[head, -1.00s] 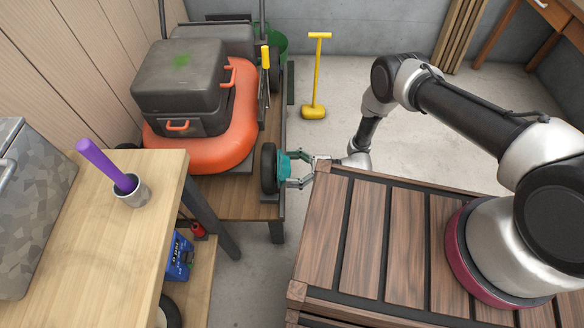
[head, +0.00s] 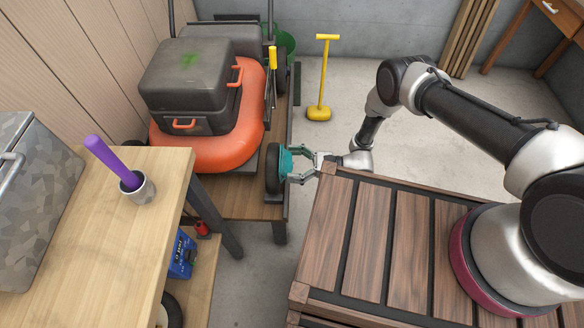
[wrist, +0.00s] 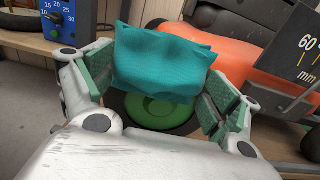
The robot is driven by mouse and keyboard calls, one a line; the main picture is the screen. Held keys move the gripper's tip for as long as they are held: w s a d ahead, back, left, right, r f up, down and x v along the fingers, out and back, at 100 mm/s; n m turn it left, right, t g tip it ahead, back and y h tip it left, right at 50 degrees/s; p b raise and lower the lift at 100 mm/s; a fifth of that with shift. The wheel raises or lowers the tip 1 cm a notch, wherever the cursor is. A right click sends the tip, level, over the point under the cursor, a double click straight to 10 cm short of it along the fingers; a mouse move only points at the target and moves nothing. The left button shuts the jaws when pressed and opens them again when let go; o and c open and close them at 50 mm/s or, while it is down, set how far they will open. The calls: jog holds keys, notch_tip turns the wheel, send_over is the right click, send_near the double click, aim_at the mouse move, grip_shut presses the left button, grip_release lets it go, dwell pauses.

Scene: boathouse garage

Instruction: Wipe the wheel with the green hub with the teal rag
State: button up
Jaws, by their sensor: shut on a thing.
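The teal rag (wrist: 165,58) is bunched between the fingers of my gripper (wrist: 158,85), which is shut on it. In the wrist view the wheel with the green hub (wrist: 160,112) lies right behind the rag, its upper part hidden by it. In the head view my gripper (head: 302,165) reaches left to the mower's near wheel (head: 272,172), with the rag (head: 285,162) at the wheel's outer face. The rag appears to touch the wheel, though the contact itself is hidden. The green hub is covered in the head view.
The orange mower (head: 245,120) stands on a low wooden platform (head: 235,205). A workbench (head: 130,240) with a purple-handled tool in a cup (head: 138,188) is at left. A yellow-handled tool (head: 321,80) stands on the open floor behind. My slatted deck is at right.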

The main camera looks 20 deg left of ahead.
jog(key=shift+w+a+r, duration=0.1)
jog(key=shift+w+a, duration=0.1)
jog(key=shift+w, duration=0.7)
jog(key=shift+w+a+r, duration=0.1)
jog(key=shift+w+a, duration=0.15)
jog(key=shift+w, duration=0.65)
jog(key=shift+w+a, duration=0.2)
jog(key=shift+w, duration=0.7)
jog(key=shift+s+d+f, duration=0.1)
jog(key=shift+s+d, duration=0.1)
jog(key=shift+s, duration=0.85)
jog(key=shift+s+d+f, duration=0.1)
jog(key=shift+s+d, duration=0.05)
jog(key=shift+s, duration=0.85)
jog(key=shift+c, duration=0.3)
jog(key=shift+s+d, duration=0.25)
jog(key=shift+s, duration=0.65)
jog(key=shift+s+d, duration=0.2)
jog(key=shift+s, duration=0.65)
jog(key=shift+w, duration=0.1)
jog(key=shift+v, duration=3.05)
jog(key=shift+v, duration=1.45)
